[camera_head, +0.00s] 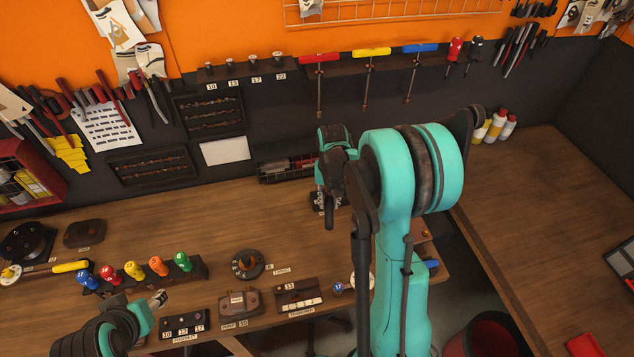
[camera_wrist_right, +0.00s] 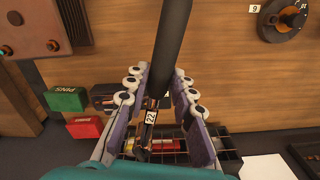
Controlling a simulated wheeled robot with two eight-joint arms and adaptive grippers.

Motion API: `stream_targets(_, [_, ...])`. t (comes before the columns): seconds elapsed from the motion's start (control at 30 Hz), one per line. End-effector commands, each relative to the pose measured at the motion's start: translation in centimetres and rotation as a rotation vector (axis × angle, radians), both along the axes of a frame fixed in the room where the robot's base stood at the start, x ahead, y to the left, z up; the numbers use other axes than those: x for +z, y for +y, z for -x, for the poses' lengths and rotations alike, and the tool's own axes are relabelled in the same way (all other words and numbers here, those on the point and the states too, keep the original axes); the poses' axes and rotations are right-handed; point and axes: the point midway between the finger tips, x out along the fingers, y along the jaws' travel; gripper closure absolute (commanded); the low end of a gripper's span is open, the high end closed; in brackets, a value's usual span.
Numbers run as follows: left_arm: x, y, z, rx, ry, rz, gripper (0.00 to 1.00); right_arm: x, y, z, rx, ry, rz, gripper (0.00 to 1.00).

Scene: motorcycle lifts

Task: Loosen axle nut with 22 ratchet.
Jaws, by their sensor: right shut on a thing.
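My right gripper (camera_head: 329,190) is over the back of the wooden bench, partly hidden by my own arm. In the right wrist view its fingers (camera_wrist_right: 162,80) are closed around a thick dark bar (camera_wrist_right: 172,45), which looks like a tool handle. In the head view a dark upright piece (camera_head: 329,213) hangs at this gripper. My left gripper (camera_head: 158,299) is low at the left, small and partly seen. No axle nut shows.
The workbench (camera_head: 225,210) holds a row of coloured-handled drivers (camera_head: 135,270), a round dark tool (camera_head: 247,264) and labelled holders (camera_head: 185,324). A wire basket (camera_head: 285,168) stands by the back wall. T-handle tools (camera_head: 371,70) hang above. A red bin (camera_head: 490,335) is at the lower right.

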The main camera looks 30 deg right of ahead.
Motion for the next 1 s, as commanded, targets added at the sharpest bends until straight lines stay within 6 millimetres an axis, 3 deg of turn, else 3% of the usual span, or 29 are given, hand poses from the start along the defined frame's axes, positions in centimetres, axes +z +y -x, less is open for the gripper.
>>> stream_targets(0.27, [-0.6,0.0,0.0,0.000,0.000,0.000,0.53,-1.0,0.0,0.0,0.000,0.000,0.000,1.00])
stream_targets(0.7, [-3.2,0.0,0.0,0.000,0.000,0.000,0.53,-5.4,0.0,0.0,0.000,0.000,0.000,1.00])
stream_targets(1.0, [-3.4,0.0,0.0,0.000,0.000,0.000,0.53,-6.1,0.0,0.0,0.000,0.000,0.000,1.00])
